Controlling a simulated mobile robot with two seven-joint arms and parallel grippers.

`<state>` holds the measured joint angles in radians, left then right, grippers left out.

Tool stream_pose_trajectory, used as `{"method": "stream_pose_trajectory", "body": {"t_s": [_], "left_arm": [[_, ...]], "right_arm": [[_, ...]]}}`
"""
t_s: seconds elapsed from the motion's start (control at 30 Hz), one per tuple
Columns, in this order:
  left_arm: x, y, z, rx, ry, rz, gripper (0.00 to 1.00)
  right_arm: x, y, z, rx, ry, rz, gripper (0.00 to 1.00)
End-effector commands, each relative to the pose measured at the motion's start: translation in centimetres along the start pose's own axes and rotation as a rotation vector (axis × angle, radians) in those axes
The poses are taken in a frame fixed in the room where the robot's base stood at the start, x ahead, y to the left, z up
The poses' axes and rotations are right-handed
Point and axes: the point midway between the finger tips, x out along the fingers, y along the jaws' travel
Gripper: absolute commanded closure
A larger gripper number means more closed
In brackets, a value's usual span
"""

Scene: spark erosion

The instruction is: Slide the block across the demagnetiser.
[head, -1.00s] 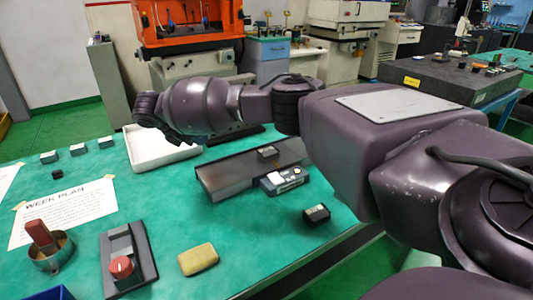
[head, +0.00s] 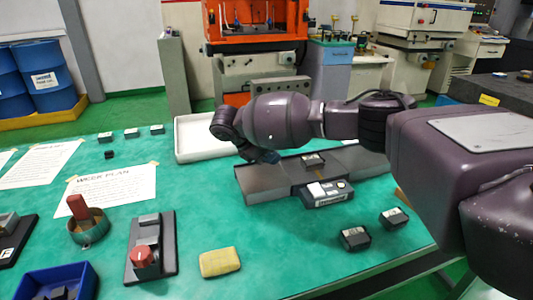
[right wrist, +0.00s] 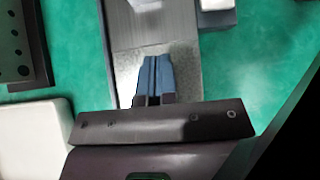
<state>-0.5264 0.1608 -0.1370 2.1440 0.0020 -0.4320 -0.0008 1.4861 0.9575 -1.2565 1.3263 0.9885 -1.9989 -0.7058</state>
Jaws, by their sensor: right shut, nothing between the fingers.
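The demagnetiser is a long flat grey plate (head: 264,183) on the green table, with a box with a pale front (head: 326,192) at its near side. A small dark block with a pale label (head: 311,161) sits about midway along the plate. My right gripper (head: 264,155) is over the plate's left end, apart from the block; the arm partly hides it. In the right wrist view its blue fingers (right wrist: 155,76) are shut and empty above the bare plate (right wrist: 185,75). The block (right wrist: 150,4) is cut off at the top edge there. My left gripper is not in view.
A white tray (head: 198,150) stands behind the plate's left end. Two dark blocks (head: 355,238) (head: 394,217) lie at the front right. A yellow sponge-like pad (head: 219,262), a red-knobbed fixture (head: 144,255) and a blue bin (head: 35,283) are at the front left.

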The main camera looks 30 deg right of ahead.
Motion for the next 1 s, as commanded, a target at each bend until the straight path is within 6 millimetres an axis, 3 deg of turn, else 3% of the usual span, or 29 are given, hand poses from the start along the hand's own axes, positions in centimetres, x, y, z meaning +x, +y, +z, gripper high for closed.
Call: {"method": "stream_pose_trajectory", "body": {"t_s": [0.03,0.33,0.6,1.0], "left_arm": [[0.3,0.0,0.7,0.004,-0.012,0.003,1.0],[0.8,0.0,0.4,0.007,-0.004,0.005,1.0],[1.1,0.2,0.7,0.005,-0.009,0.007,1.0],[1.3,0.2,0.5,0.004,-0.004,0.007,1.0]], "right_arm": [[1.6,0.0,-0.5,-0.006,-0.003,-0.006,1.0],[6.3,0.0,0.1,-0.001,-0.003,-0.002,1.0],[8.0,0.0,2.3,0.0,-0.001,0.001,1.0],[8.4,0.0,2.9,0.0,0.0,0.002,1.0]]}}
